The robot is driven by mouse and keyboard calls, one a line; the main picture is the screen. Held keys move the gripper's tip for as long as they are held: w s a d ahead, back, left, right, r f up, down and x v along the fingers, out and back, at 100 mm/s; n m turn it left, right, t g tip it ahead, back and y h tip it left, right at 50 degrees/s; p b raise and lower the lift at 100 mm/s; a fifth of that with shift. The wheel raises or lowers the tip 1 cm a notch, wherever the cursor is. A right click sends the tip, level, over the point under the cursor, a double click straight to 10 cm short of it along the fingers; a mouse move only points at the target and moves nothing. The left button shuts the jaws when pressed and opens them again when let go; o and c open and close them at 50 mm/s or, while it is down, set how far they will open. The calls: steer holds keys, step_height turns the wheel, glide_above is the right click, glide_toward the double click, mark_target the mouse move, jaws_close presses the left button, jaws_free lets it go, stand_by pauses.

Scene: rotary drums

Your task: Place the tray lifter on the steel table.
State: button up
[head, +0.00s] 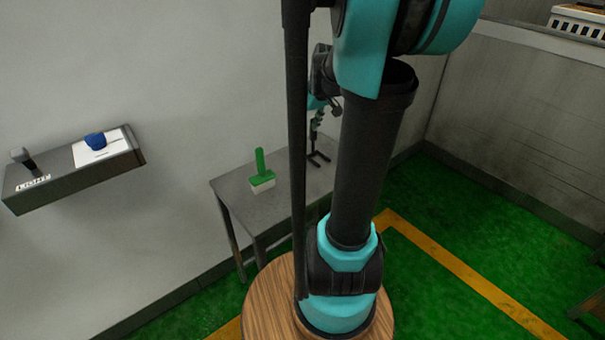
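The steel table (229,186) is a grey table against the wall, partly hidden behind my arm. My gripper (317,128) is small and dark, over the table's right part near the wall. Directly below it is a thin black piece with prongs (318,158), which may be the tray lifter. It is at or just above the tabletop; I cannot tell whether it touches. I also cannot tell whether my gripper is closed on it. My arm column hides part of this area.
A round wooden top (264,306) lies in front. Green floor is open at right.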

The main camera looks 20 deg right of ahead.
steer(key=s+a+f+m, duration=0.1)
steer(key=s+a+f, duration=0.2)
steer(key=s, duration=0.3)
steer(key=s+a+f, duration=0.3)
steer(key=s+f, duration=0.2)
steer(key=s, duration=0.1)
steer(key=s+a+f+m+h, duration=0.1)
steer(key=s+a+f, duration=0.2)
steer(key=s, duration=0.3)
steer(key=shift+s+a+f+m, duration=0.3)
steer(key=shift+a+f, duration=0.05)
steer(key=shift+f, duration=0.1)
